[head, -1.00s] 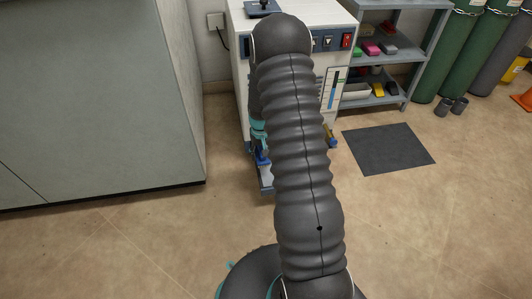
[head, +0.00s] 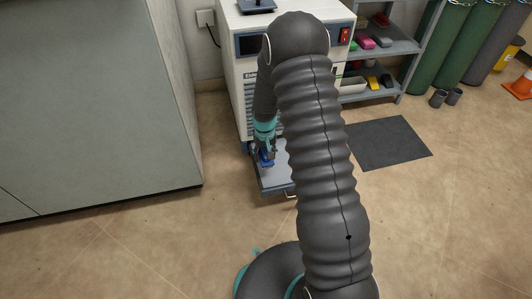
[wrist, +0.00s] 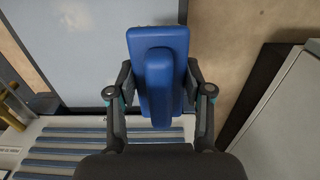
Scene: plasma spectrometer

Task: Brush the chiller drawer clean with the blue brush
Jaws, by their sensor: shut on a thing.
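The chiller drawer (head: 272,186) is pulled out low at the front of the white chiller (head: 243,105). Its pale blue-grey surface (wrist: 75,45) fills the upper left of the wrist view. My gripper (wrist: 158,88) is shut on the blue brush (wrist: 158,62), one finger on each side of its handle. In the head view the blue brush (head: 265,161) shows small, low over the left part of the drawer. Its bristles are hidden beneath it, so I cannot tell whether they touch the surface. My arm hides the drawer's right part.
A slatted grille (wrist: 85,150) on the chiller front is close to my gripper. A grey cabinet (head: 100,100) stands on the left. A grey shelf (head: 385,95) and a dark floor mat (head: 390,143) are on the right. The floor in front is clear.

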